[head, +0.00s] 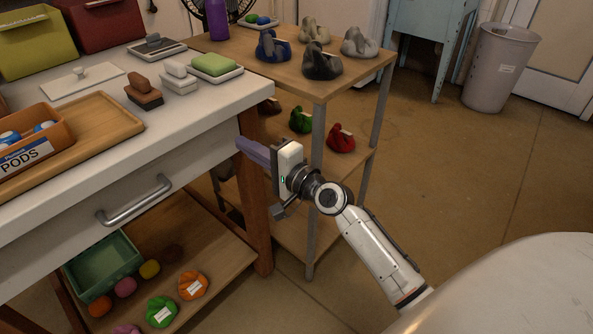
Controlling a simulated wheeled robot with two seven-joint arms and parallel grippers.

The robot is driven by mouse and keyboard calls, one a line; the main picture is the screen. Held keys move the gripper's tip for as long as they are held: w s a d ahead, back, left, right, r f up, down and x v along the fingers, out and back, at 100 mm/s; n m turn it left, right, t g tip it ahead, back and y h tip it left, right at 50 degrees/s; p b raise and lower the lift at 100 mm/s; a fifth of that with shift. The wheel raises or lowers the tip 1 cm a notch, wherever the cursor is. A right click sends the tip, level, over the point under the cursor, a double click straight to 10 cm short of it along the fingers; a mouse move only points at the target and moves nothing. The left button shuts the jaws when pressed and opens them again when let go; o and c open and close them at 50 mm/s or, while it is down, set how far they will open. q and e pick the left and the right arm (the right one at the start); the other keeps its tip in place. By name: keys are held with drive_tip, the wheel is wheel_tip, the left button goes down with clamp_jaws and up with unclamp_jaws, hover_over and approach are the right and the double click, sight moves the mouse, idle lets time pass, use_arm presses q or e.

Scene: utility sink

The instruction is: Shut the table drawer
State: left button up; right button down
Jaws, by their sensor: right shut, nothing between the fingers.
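The table drawer (195,165) is a pale, wide front under the white tabletop at the left, with a grey metal bar handle (135,201) across it. Any gap between the drawer front and the table frame is too small to make out from this angle. My left gripper is out of view.
A lower shelf holds a green bin (103,266).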

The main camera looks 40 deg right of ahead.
drive_tip(key=v, duration=1.1)
drive_tip(key=s+a+f+n+g, duration=0.3)
drive_tip(key=s+a+f+n, duration=0.1)
drive_tip(key=s+f+n, duration=0.3)
drive_tip(key=s+a+f+n+g+h, duration=0.1)
drive_tip(key=s+a+f+n+g, duration=0.3)
drive_tip(key=s+f, duration=0.45)
drive_tip(key=s+a+f+n+g, duration=0.2)
drive_tip(key=s+a+f+n, duration=0.35)
drive_tip(key=s+f, duration=0.2)
use_arm(q)
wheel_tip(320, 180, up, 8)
drive_tip(key=p, duration=1.2)
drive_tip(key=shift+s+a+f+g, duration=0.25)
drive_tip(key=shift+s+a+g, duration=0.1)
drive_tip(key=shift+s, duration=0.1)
use_arm(e)
wheel_tip(320, 180, up, 8)
drive_tip(key=w+d, duration=0.1)
drive_tip(key=shift+d+f+n+h, duration=0.2)
drive_tip(key=shift+f+n+h, duration=0.05)
drive_tip(key=shift+n+h, duration=0.2)
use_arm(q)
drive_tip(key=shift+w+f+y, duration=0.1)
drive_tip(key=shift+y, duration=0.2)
use_arm(e)
drive_tip(key=shift+w, duration=0.15)
